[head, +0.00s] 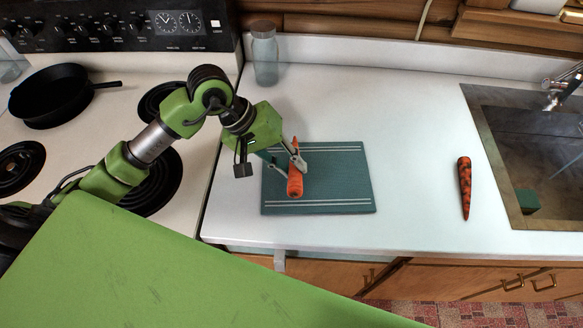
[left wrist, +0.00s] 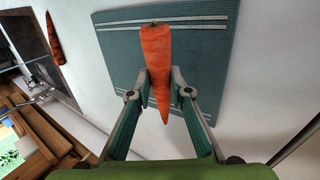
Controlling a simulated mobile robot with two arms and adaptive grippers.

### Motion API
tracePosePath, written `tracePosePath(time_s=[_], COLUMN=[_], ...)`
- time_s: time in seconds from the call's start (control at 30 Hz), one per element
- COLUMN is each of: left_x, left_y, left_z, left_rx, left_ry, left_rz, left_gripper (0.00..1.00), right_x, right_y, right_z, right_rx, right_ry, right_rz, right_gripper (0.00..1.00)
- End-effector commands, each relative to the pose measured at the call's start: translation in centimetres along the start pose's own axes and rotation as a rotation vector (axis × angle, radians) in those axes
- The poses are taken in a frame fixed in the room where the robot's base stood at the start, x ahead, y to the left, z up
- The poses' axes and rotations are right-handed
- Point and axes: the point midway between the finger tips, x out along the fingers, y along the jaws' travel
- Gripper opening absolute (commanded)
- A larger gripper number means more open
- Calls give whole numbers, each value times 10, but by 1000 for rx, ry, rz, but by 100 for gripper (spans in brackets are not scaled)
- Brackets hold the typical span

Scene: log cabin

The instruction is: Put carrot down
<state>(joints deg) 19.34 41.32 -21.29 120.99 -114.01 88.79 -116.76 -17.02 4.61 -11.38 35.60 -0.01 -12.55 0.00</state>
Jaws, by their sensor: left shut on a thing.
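An orange carrot (head: 295,182) is over the left part of a teal cutting board (head: 340,185) with white stripes on the counter. My left gripper (head: 289,165) is shut on the carrot, one finger on each side. In the left wrist view the carrot (left wrist: 157,60) points its thin tip toward the gripper base, between the fingertips (left wrist: 160,85), with the board (left wrist: 210,50) behind it. I cannot tell whether the carrot touches the board. A second, dark-blotched carrot (head: 465,186) lies on the counter at the right. My right gripper is not in view.
A glass jar (head: 265,55) stands at the back of the counter. A stove with a black pan (head: 52,95) is at the left. A sink (head: 535,140) is at the right. The white counter (head: 415,150) between board and second carrot is clear.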

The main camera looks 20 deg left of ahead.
Motion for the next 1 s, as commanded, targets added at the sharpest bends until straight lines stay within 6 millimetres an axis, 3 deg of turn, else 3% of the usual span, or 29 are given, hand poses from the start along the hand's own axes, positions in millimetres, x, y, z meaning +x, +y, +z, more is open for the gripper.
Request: tracePosePath(time_s=[0.03,0.23,1.0], left_x=[4,21,36], left_y=[0,-10,-21], left_z=[3,2,4], left_rx=[-4,-2,-3], left_ry=[-8,-4,-13], left_rz=[3,3,-7], left_gripper=[0,0,0], right_x=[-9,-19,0], right_y=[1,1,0], right_z=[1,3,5], right_rx=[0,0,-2], right_ry=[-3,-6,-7], right_rz=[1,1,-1], right_gripper=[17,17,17])
